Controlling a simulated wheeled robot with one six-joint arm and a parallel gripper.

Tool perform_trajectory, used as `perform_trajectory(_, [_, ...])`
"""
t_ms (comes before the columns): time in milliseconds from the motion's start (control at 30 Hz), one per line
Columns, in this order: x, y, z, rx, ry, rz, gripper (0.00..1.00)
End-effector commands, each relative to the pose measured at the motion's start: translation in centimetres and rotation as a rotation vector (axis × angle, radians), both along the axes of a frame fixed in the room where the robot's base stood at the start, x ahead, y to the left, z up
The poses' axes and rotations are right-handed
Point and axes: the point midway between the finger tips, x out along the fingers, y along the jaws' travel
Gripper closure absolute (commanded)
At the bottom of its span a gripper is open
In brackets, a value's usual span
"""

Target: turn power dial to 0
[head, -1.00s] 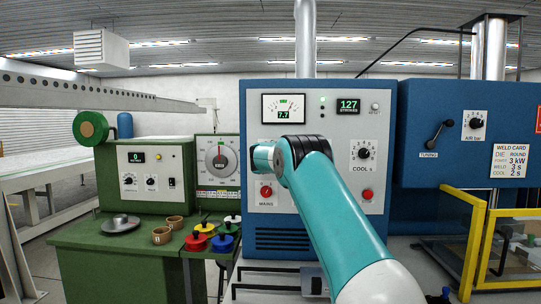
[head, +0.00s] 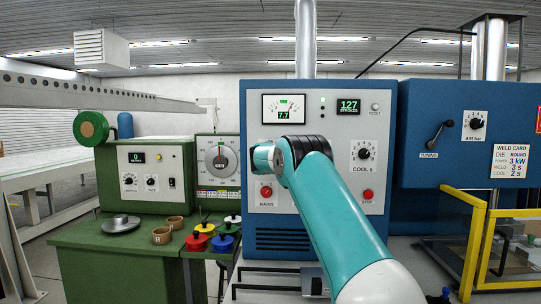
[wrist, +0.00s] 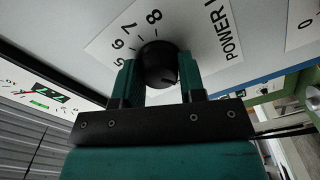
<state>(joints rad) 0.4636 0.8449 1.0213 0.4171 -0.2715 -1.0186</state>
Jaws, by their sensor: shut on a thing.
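The power dial (wrist: 158,62) is a round black knob on a white label with the word POWER and printed numbers; 5, 6, 7 and 8 show in the wrist view. My gripper (wrist: 160,80) has its two teal fingers on either side of the knob, shut on it. Where the dial's pointer stands is hard to tell. In the head view my gripper (head: 262,155) is at the front of the blue welder cabinet (head: 260,225), and my arm hides the power dial. The meter (head: 283,109) above reads 7.7.
The COOL dial (head: 364,153) and a red STOP button (head: 368,194) sit right of my arm. The red MAINS knob (head: 266,192) is just below my gripper. A green bench (head: 110,240) with cups stands left; a yellow guard frame (head: 472,250) stands right.

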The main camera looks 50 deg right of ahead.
Motion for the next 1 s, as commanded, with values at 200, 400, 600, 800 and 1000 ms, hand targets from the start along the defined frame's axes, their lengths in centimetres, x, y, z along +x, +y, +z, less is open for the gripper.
perform_trajectory(200, [0.0, 0.0, -0.1, 0.001, 0.002, 0.001, 0.37])
perform_trajectory(400, [0.0, 0.0, -0.1, 0.001, 0.001, 0.0, 0.37])
perform_trajectory(600, [-0.7, 0.9, -0.2, 0.0, -0.001, 0.001, 0.37])
perform_trajectory(800, [-3.0, 3.7, -0.4, -0.001, -0.001, 0.003, 0.37])
perform_trajectory(1000, [-6.4, 7.6, -0.5, -0.001, -0.001, 0.004, 0.37])
